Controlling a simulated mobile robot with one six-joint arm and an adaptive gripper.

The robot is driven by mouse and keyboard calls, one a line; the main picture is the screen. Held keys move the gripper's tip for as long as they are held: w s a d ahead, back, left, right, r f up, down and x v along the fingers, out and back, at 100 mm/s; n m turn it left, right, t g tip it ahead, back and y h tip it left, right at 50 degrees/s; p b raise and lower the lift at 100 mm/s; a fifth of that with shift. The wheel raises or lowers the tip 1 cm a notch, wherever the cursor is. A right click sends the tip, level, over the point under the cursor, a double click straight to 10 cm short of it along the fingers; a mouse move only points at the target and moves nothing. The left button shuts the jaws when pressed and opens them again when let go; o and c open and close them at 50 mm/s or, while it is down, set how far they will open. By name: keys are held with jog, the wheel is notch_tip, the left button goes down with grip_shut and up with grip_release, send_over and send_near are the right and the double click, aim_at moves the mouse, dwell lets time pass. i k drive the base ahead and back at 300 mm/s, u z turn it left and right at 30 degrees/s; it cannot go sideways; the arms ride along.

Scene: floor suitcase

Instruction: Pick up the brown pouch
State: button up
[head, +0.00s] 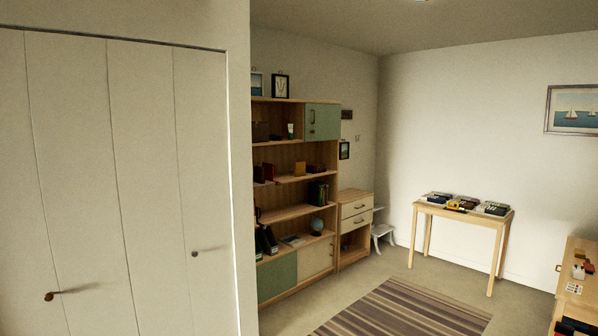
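I cannot make out a brown pouch for certain. A small brown item (260,131) stands on the upper shelf of the wooden bookcase; it is too small to tell what it is. A brownish item (467,202) lies among dark cases on the small wooden table (425,207) at the right, also too small to tell. My gripper is not in view.
White folding doors (140,180) fill the left side. The bookcase (295,212) and a drawer unit (354,227) stand along the back wall. A striped rug (400,312) lies on open floor. A wooden cabinet (578,255) with small items is at the right edge.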

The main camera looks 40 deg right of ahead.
aim_at(259, 172)
jog(key=z, duration=0.4)
jog(key=i, duration=0.95)
jog(key=z, duration=0.85)
jog(key=i, duration=1)
jog(key=z, duration=0.35)
jog(key=i, duration=1.9)
jog(key=u, duration=0.7)
jog(key=i, duration=1.35)
jog(key=u, duration=0.55)
